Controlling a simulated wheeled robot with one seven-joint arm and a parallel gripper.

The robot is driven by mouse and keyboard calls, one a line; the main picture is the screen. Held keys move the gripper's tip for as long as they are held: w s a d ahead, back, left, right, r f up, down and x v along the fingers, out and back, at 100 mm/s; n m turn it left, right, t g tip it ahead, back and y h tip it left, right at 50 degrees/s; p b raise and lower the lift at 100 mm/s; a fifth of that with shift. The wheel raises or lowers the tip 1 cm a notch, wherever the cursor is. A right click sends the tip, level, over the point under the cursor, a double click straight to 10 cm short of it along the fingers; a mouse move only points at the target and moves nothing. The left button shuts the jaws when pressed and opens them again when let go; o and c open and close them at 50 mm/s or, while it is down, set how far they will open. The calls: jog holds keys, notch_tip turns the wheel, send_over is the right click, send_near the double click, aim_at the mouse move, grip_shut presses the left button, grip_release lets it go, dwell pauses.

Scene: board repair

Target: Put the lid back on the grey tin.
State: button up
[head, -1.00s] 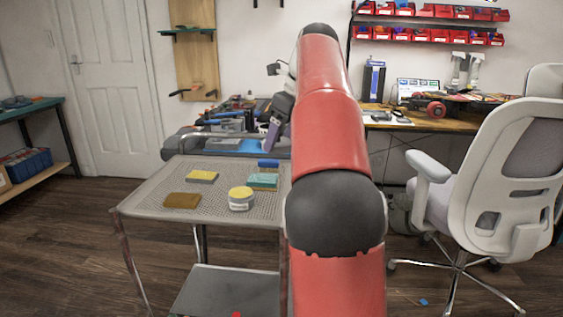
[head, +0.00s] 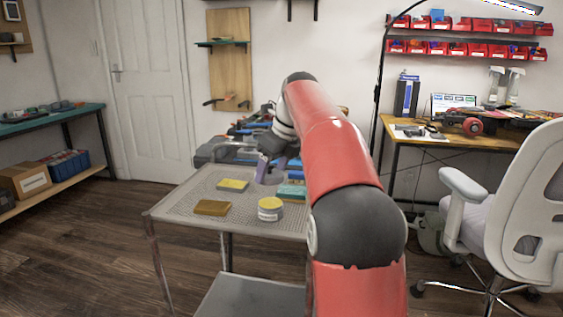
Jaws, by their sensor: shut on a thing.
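The grey tin (head: 270,214) stands upright on the perforated top of the grey cart (head: 183,214), near its front right. Its top is open and shows a yellow surface. My gripper (head: 265,170) is above the far part of the cart top, behind the tin. It is shut on a small grey round thing (head: 270,178) that looks like the lid; fingers and distance hide its exact tilt. The held thing is apart from the tin.
A yellow sponge (head: 233,185), a brown block (head: 212,208) and a teal sponge (head: 291,191) lie around the tin. The teal one is partly hidden by my arm. An office chair (head: 510,215) stands at the right, before a wooden desk (head: 395,134).

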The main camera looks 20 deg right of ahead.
jog(key=shift+f+b, duration=2.15)
jog(key=shift+b, duration=0.1)
jog(key=shift+f+b, duration=0.35)
jog(key=shift+f, duration=0.5)
jog(key=shift+r+p, duration=0.1)
jog(key=shift+p, duration=0.6)
jog(key=shift+f+p, duration=0.25)
jog(key=shift+p, duration=0.45)
dwell(0.4)
jog(key=o, duration=1.3)
jog(key=shift+c, duration=0.2)
